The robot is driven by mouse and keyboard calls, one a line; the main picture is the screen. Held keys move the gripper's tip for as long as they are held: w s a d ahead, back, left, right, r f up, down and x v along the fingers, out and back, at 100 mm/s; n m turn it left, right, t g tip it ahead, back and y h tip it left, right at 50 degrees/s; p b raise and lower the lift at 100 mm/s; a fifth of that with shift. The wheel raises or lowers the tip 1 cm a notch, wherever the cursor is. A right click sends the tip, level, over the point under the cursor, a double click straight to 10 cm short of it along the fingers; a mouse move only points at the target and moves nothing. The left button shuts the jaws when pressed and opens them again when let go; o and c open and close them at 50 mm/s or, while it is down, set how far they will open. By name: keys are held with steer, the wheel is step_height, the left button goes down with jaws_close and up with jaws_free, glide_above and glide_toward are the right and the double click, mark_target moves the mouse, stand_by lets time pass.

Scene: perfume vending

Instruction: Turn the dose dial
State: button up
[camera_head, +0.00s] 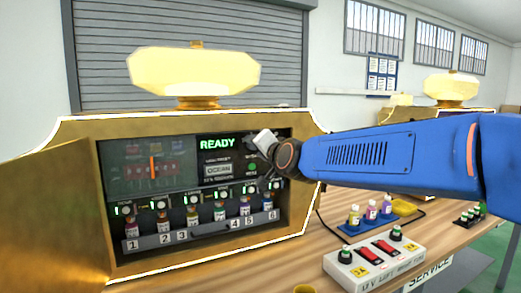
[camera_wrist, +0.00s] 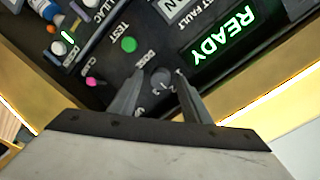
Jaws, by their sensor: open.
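The dose dial (camera_wrist: 161,79) is a small dark round knob on the black panel, under the label DOSE, with numbers beside it. My gripper (camera_wrist: 158,73) is open in the wrist view, with one finger on each side of the dial. I cannot tell whether the fingers touch it. In the head view my gripper (camera_head: 272,172) is at the right part of the machine's panel and hides the dial.
The green TEST button (camera_wrist: 129,44) and a pink knob (camera_wrist: 91,82) are close to the dial. A lit READY display (camera_head: 217,143) is above. Numbered bottles (camera_head: 220,211) stand below. A white switch box (camera_head: 374,262) is on the table at right.

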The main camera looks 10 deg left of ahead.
steer(key=v, duration=1.7)
steer(key=shift+s, duration=0.15)
steer(key=shift+d, duration=0.1)
steer(key=s+d+f+n+g+h, duration=0.1)
steer(key=s+d+f+g+h, duration=0.2)
steer(key=s+d+f, duration=0.5)
steer(key=s+d+f+n+g+h, duration=0.1)
steer(key=s+d+f+g+h, duration=0.2)
steer(key=s+d+f, duration=0.5)
steer(key=s+d+f+n+g+h, duration=0.1)
steer(key=s+d+f+g+h, duration=0.2)
steer(key=s+d+f, duration=0.6)
steer(key=d+f, duration=0.8)
steer(key=shift+d+f+n+g, duration=0.25)
steer(key=shift+d+n+g, duration=0.05)
steer(key=shift+n+g, duration=0.1)
